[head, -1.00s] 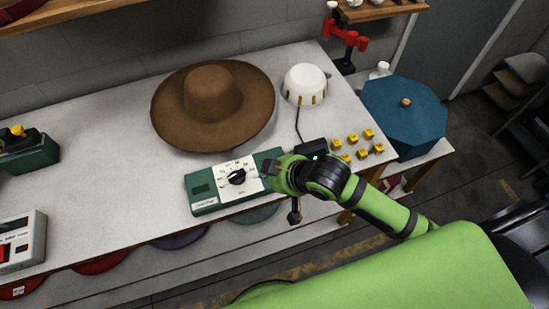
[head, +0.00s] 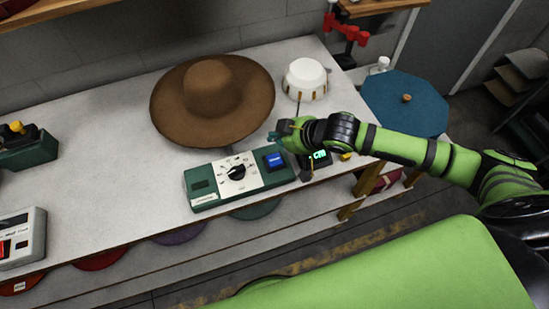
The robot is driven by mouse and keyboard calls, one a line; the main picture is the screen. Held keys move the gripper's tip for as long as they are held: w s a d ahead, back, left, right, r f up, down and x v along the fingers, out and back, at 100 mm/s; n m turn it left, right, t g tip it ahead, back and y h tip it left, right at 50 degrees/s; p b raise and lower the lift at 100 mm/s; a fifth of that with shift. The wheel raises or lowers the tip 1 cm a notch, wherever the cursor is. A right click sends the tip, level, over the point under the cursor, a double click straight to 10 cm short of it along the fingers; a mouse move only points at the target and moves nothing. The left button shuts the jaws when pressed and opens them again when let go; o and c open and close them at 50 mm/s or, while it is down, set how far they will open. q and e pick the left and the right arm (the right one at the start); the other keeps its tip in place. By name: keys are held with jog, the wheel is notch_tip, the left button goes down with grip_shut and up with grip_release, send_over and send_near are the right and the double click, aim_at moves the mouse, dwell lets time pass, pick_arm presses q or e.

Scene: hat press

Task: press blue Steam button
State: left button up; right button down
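The blue Steam button (head: 275,160) is on the right end of a green control box (head: 200,203) with a dark dial (head: 237,172) on a white panel. The button is uncovered and in plain sight; its label is too small to read. My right gripper (head: 275,138) is just behind and above the button, apart from it in the picture, near the hat's brim. Its fingers are small and partly hidden, so I cannot tell whether it is open. My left gripper is not in view.
A brown wide-brimmed hat (head: 212,90) stands behind the box, with a white dome-shaped device (head: 304,76) to its right. A small lit display (head: 320,155) and a yellow piece (head: 346,156) are beside my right wrist.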

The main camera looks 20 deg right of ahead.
jog(key=f, duration=0.2)
jog(key=b, duration=0.7)
send_over(268, 156)
jog(key=s+d, duration=0.2)
jog(key=s, duration=0.1)
jog(key=f, duration=0.5)
jog(key=shift+w+a, duration=0.15)
jog(key=shift+w, duration=0.05)
jog(key=shift+f, duration=0.8)
jog(key=shift+f, duration=0.15)
jog(key=shift+f, duration=0.25)
